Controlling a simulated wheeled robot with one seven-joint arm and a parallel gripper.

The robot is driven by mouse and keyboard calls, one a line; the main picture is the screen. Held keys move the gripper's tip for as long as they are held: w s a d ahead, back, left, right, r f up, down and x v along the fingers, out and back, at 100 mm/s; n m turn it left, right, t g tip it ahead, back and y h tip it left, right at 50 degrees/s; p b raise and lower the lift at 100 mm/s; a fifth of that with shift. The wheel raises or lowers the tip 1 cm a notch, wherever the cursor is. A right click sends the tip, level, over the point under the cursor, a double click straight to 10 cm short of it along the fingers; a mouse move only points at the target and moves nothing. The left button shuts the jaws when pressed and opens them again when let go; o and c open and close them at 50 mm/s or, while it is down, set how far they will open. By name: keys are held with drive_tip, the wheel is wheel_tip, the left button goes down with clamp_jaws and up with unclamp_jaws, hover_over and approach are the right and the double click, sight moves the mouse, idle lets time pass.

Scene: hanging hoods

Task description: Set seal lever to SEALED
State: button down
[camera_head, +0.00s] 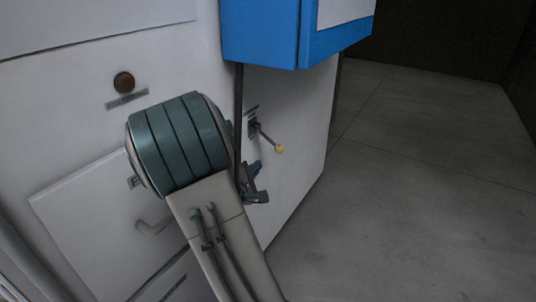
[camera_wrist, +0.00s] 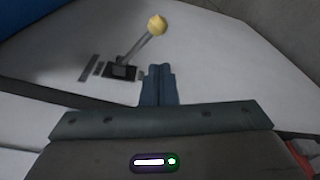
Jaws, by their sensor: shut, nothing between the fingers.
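The seal lever (camera_head: 267,139) is a thin grey rod with a yellow ball knob on the side face of the white cabinet. It sticks out toward the lower right from a dark base in the head view. In the wrist view the lever (camera_wrist: 140,47) rises to the upper right from its dark slotted plate (camera_wrist: 120,71), with the knob at the top. My gripper (camera_wrist: 159,72) is shut and empty, with its blue-grey fingertips apart from the rod, to the right of the plate. In the head view my gripper (camera_head: 254,167) is below the lever, partly hidden by my arm.
A blue hanging box (camera_head: 262,32) overhangs the cabinet above the lever. Open grey floor (camera_head: 430,190) lies to the right. Small label marks (camera_wrist: 89,68) sit beside the lever plate.

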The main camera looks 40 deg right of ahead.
sight(269, 139)
drive_tip(key=b+x, duration=0.4)
drive_tip(key=x, duration=0.6)
drive_tip(key=shift+r, duration=0.2)
